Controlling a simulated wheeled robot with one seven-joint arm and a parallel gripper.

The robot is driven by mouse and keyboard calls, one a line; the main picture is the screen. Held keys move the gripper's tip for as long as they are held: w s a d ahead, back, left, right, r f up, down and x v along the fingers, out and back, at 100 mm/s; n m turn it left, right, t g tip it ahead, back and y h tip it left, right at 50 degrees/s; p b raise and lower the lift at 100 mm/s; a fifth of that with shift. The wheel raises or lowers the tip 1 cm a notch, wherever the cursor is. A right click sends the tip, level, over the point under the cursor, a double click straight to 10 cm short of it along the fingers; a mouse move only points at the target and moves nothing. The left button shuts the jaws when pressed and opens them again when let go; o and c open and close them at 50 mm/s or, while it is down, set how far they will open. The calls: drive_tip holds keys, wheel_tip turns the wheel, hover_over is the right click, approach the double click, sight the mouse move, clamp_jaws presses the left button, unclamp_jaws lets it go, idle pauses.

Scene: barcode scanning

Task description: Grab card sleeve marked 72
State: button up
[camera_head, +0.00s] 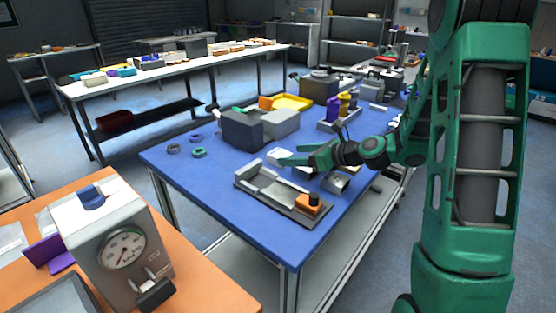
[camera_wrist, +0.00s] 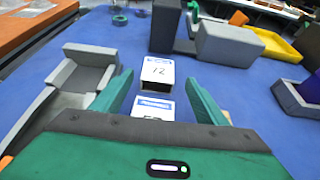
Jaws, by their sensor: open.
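The card sleeve marked 72 (camera_wrist: 157,70) is a white, box-like piece with a blue band and the dark number 72 on top. In the wrist view it lies on the blue table, ahead of and partly between my open fingertips (camera_wrist: 159,78). I see no contact with it. A second white and blue sleeve (camera_wrist: 153,106) lies nearer, between the fingers, its lower part hidden by my gripper body. In the head view my gripper (camera_head: 288,155) is low over the table beside a small white piece (camera_head: 276,155), whose marking is too small to read.
A grey cradle (camera_wrist: 85,72) stands left of the sleeves. Grey blocks (camera_wrist: 228,43) and a yellow tray (camera_wrist: 276,45) lie beyond. An orange device (camera_head: 308,204) sits on the near grey tray. Rings (camera_head: 198,153) lie on the left, with clear blue table around them.

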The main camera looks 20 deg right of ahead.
sight(280, 153)
drive_tip(key=shift+r+x, duration=0.1)
drive_tip(key=shift+x, duration=1.05)
drive_tip(key=shift+r+x, duration=0.15)
drive_tip(key=shift+x, duration=1)
drive_tip(key=shift+a, duration=0.15)
drive_tip(key=c, duration=1.1)
drive_tip(key=shift+r, duration=0.5)
wheel_tip(280, 153, up, 4)
drive_tip(key=shift+s+f, duration=0.1)
drive_tip(key=shift+f, duration=0.15)
drive_tip(key=s+a+r, duration=0.2)
drive_tip(key=s+r, duration=0.4)
drive_tip(key=s, duration=0.5)
drive_tip(key=shift+a+r, duration=0.25)
drive_tip(key=shift+a, duration=0.05)
